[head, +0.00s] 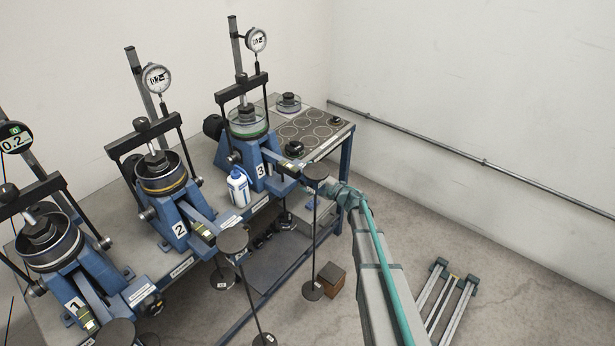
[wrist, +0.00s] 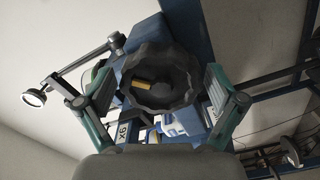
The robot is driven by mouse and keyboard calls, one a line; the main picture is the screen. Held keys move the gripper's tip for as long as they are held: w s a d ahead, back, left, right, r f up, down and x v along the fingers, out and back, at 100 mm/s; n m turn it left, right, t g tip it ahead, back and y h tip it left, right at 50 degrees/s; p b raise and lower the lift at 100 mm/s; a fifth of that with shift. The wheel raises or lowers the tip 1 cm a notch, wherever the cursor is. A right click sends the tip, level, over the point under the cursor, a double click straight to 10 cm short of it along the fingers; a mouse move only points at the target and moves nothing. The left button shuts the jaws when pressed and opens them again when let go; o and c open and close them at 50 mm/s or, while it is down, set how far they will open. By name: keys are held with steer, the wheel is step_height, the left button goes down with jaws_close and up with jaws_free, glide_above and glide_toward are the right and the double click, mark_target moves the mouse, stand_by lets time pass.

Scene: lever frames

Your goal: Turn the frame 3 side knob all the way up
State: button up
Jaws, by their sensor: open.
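Frame 3 (head: 261,170) is a blue lever frame at the far end of the bench in the head view. In the wrist view a dark, scalloped round knob (wrist: 158,55) fills the middle, with blue metal behind it. My gripper (wrist: 158,88) is open, with one teal-backed finger on each side of the knob. Gaps seem to show between the fingers and the knob; contact is not clear. In the head view my gripper (head: 338,190) is right of frame 3, its fingertips hard to make out. A black round part (head: 294,149) sits beside frame 3; I cannot tell whether it is the same knob.
Frame 2 (head: 178,229) and frame 1 (head: 75,305) stand to the left. A white bottle (head: 238,190) is beside frame 3. A disc-topped rod (head: 316,173) stands close to my gripper. A brown block (head: 331,279) and metal rails (head: 447,300) are on the floor.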

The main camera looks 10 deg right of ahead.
steer(key=shift+f, duration=0.1)
steer(key=b+v, duration=0.1)
steer(key=v, duration=0.5)
steer(key=shift+b, duration=0.35)
steer(key=shift+s+d+f, duration=0.1)
steer(key=shift+d, duration=0.05)
